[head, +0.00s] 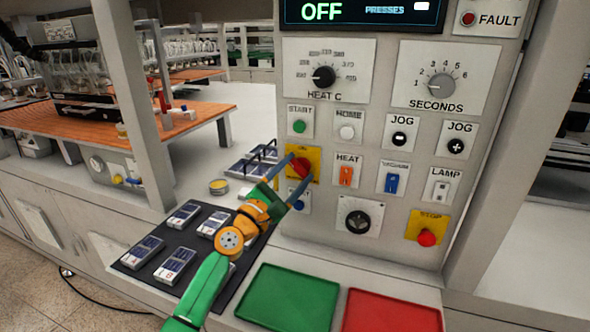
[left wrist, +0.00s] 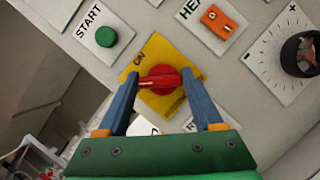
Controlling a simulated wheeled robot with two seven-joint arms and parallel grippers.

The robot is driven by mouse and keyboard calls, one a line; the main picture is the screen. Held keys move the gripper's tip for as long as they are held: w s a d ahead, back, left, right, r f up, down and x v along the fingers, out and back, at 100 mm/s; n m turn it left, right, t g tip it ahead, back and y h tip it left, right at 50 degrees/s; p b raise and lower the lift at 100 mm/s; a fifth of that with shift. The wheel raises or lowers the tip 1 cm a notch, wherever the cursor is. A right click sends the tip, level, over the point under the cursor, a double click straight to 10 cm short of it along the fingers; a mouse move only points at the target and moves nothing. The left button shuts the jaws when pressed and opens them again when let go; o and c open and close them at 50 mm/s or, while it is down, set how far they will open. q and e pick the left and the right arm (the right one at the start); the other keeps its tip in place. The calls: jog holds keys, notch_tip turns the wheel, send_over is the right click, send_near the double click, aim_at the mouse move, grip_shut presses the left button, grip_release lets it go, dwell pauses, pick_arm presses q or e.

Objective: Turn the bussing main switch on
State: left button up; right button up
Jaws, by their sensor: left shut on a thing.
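The main switch is a red rotary knob (left wrist: 160,84) on a yellow plate (left wrist: 187,60) on the grey control panel. In the left wrist view its red handle lies about crosswise, between my two blue fingers. My left gripper (head: 298,178) reaches the same knob in the head view, where the fingers partly cover the knob (head: 301,167) and its plate. It is shut on the knob's handle. The display (head: 360,12) at the top of the panel reads OFF. My right gripper is in neither view.
Close around the knob are the green START button (head: 299,127), the orange HEAT switch (head: 346,176) and a blue switch (head: 391,183). A red STOP button (head: 426,238) sits lower right. Green (head: 290,296) and red (head: 390,312) trays lie below the panel.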

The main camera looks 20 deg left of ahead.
pick_arm(q)
jog(key=m, duration=0.1)
jog(key=m+g+p, duration=0.1)
jog(key=m, duration=0.1)
jog(key=m+g+h, duration=0.1)
jog(key=m, duration=0.1)
jog(key=shift+r, duration=0.25)
jog(key=m+p, duration=0.1)
jog(key=m, duration=0.1)
jog(key=m+g+p, duration=0.1)
jog(key=m, duration=0.1)
jog(key=shift+m+g, duration=0.3)
jog(key=o, duration=1.2)
jog(key=shift+o, duration=0.8)
jog(key=shift+w+f, duration=0.1)
